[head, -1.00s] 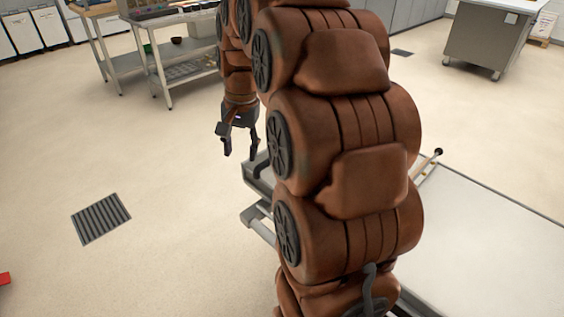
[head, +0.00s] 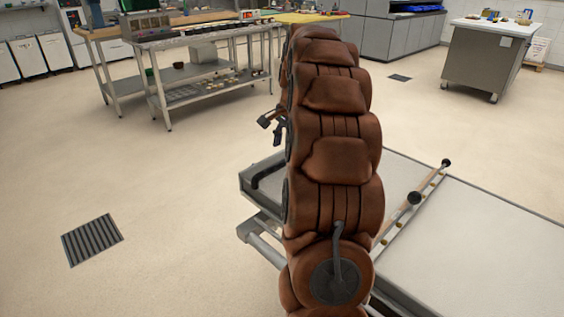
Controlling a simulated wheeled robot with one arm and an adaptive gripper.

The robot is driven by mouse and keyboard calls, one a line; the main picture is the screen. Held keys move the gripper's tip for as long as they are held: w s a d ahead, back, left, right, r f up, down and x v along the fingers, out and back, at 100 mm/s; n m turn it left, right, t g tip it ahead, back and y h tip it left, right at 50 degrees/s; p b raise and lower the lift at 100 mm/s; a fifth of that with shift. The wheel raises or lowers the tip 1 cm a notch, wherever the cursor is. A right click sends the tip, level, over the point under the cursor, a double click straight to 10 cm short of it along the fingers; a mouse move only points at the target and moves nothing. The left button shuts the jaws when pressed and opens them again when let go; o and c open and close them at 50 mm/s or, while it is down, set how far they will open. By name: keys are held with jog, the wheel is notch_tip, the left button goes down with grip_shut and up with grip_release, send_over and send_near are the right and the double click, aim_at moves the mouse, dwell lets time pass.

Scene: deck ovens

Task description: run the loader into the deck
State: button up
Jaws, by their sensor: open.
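The loader (head: 480,240) shows as a long flat pale bed with a metal frame, running from the middle to the lower right in the head view. A wooden bar with black knobs (head: 414,199) lies across it, just right of my arm. A dark handle (head: 268,172) shows at its left end, partly hidden by my arm. My gripper (head: 270,128) is open and empty, beyond the loader's left end and apart from it. My arm hides part of the gripper and the middle of the loader. The deck oven is not in view.
A steel table with shelves (head: 205,40) stands at the back left. A steel cabinet on wheels (head: 487,60) stands at the back right. A floor drain (head: 92,240) lies at the left. The pale floor left of the loader is clear.

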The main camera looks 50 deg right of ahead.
aim_at(282, 161)
jog(key=f, duration=0.3)
jog(key=w+f, duration=0.1)
jog(key=f, duration=0.2)
jog(key=shift+w+b, duration=0.1)
jog(key=shift+b, duration=0.2)
jog(key=shift+c, duration=0.3)
grip_shut()
